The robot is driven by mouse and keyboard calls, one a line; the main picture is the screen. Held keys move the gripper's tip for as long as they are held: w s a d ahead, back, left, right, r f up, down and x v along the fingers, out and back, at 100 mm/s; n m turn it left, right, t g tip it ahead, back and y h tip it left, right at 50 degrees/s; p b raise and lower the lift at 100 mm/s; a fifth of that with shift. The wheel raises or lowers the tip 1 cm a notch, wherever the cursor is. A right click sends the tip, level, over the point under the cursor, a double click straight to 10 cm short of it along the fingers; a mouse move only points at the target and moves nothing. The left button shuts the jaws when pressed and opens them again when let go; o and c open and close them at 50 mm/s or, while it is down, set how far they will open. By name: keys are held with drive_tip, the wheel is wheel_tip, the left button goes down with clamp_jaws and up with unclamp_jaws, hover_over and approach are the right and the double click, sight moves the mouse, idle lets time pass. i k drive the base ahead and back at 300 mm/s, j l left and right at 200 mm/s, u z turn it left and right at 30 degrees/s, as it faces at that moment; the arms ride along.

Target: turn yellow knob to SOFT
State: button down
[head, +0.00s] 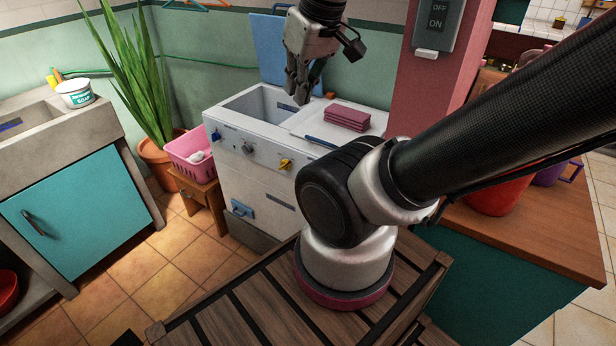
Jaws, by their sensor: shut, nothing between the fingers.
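The yellow knob (285,164) is on the front panel of the white washing machine (262,190), toward the panel's right end. Its markings are too small to read, so I cannot tell its setting. A grey knob (248,148) and a blue knob (216,135) sit to its left on the same panel. My gripper (302,98) points down over the top of the machine, above and behind the yellow knob and apart from it. Its fingers are shut with nothing between them.
Folded pink cloths (347,117) lie on the machine's right top, near my arm. The open tub (255,103) is at left. A pink basket (190,154) on a wooden stool (200,198) stands left of the machine. A pink pillar (432,95) rises at right.

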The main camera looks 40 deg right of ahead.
sight(286, 164)
drive_tip(key=k+l+z, duration=0.1)
drive_tip(key=k+z, duration=0.15)
drive_tip(key=k, duration=0.2)
drive_tip(key=k+l+z, duration=0.25)
drive_tip(key=k, duration=0.15)
drive_tip(key=i+j+u, duration=0.35)
drive_tip(key=j, duration=0.15)
